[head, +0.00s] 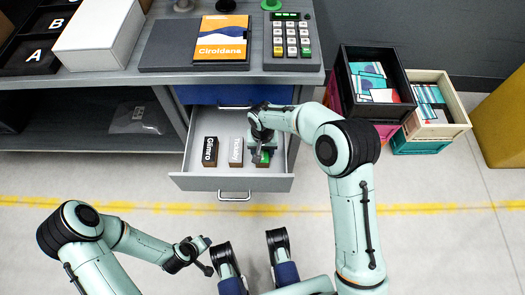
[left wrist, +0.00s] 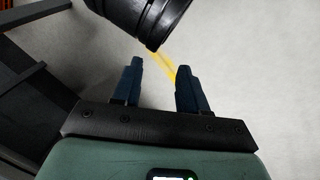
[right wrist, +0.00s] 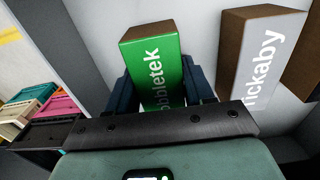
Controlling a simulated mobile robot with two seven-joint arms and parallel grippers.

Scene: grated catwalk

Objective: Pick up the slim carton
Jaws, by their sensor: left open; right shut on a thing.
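A green carton (right wrist: 155,65) with white lettering ending in "bbletek" stands in the open drawer (head: 232,182). It is a slim box with a brown end. My right gripper (right wrist: 165,88) is shut on it, with one finger on each side. In the head view the green carton (head: 263,158) is partly hidden under my right gripper (head: 262,146). A white carton (right wrist: 258,55) with a brown side stands beside it, apart from the fingers. My left gripper (head: 208,256) is open and empty over the floor, away from the drawer; its fingers (left wrist: 160,70) also show in the left wrist view.
A black-and-brown carton (head: 210,152) stands at the drawer's left. The desk (head: 285,66) above holds an orange book (head: 222,38), a keypad (head: 291,36) and a white box (head: 98,34). Stacked crates (head: 375,112) stand right of the desk. The floor in front is clear.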

